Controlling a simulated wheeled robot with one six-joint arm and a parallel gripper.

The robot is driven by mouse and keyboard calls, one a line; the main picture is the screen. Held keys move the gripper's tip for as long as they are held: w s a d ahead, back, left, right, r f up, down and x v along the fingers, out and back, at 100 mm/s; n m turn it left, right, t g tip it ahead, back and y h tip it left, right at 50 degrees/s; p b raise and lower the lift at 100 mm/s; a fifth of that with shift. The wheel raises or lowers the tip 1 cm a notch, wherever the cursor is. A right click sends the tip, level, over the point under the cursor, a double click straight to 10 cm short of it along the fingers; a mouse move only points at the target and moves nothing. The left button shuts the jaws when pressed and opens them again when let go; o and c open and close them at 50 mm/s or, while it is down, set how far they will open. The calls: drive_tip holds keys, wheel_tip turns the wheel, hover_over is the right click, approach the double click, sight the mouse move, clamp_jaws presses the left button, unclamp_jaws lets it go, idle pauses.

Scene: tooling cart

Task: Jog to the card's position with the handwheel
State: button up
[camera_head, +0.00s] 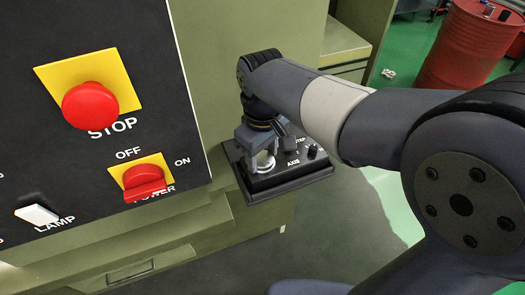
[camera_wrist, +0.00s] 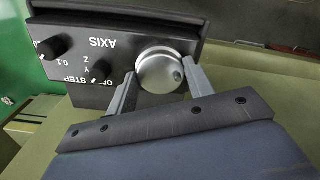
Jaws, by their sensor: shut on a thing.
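The handwheel is a round silver dial with a small dark spot near its edge, on a black pendant box. In the wrist view the handwheel (camera_wrist: 162,71) sits between the two grey fingers of my gripper (camera_wrist: 160,69), which is shut on it. In the head view my gripper (camera_head: 260,151) reaches down to the pendant box (camera_head: 290,183), and part of the handwheel (camera_head: 265,163) shows below the fingers. A black AXIS knob (camera_wrist: 100,68) and another black knob (camera_wrist: 52,47) by "0.1" sit beside the wheel. No card with a position shows in either view.
A black machine panel (camera_head: 90,190) on the left carries a red STOP button (camera_head: 90,105), a red power switch (camera_head: 144,182) and a white lamp switch (camera_head: 37,215). A red drum (camera_head: 466,50) stands at the back right. Open floor lies below the pendant box.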

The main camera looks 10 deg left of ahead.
sight(263, 159)
drive_tip(key=shift+n, duration=0.5)
drive_tip(key=o, duration=1)
wheel_tip(263, 159, up, 11)
drive_tip(key=shift+f, duration=0.1)
drive_tip(key=shift+f, duration=0.1)
wheel_tip(263, 159, down, 11)
drive_tip(key=shift+r, duration=0.15)
idle(0.6)
drive_tip(key=shift+r, duration=0.15)
